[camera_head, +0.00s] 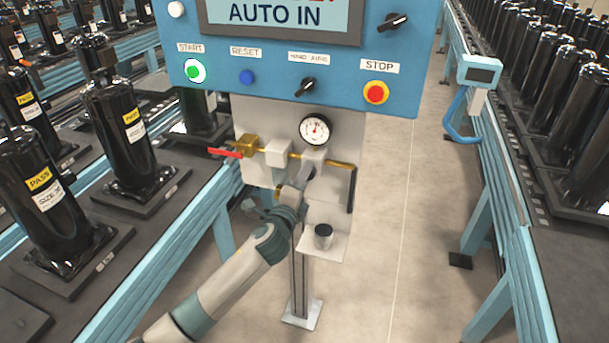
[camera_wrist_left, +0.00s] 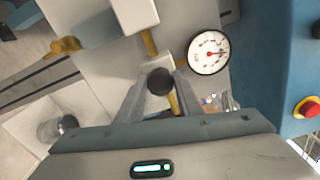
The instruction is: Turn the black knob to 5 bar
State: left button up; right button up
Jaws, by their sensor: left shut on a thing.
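The black knob (camera_wrist_left: 160,82) sits between the two fingers of my left gripper (camera_wrist_left: 158,90) in the left wrist view, and the gripper is shut on it. In the head view my left gripper (camera_head: 298,187) reaches the knob (camera_head: 309,172) from below and partly hides it. The round white pressure gauge (camera_head: 317,129) is just above the knob on the grey panel. It also shows in the left wrist view (camera_wrist_left: 208,52), with a red needle; its figures are too small to read surely. My right gripper is not in view.
A brass pipe with a red-handled valve (camera_head: 226,152) runs left of the knob. A small shelf (camera_head: 326,252) below holds a dark-topped cup (camera_head: 323,237). The blue control box (camera_head: 350,85) overhangs above. Conveyors with black compressors flank both sides.

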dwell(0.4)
pick_arm(q)
jog(key=o, duration=1)
jog(key=shift+o, duration=0.2)
jog(key=shift+s, duration=0.15)
jog(key=b+v, duration=0.4)
jog(key=v, duration=1.3)
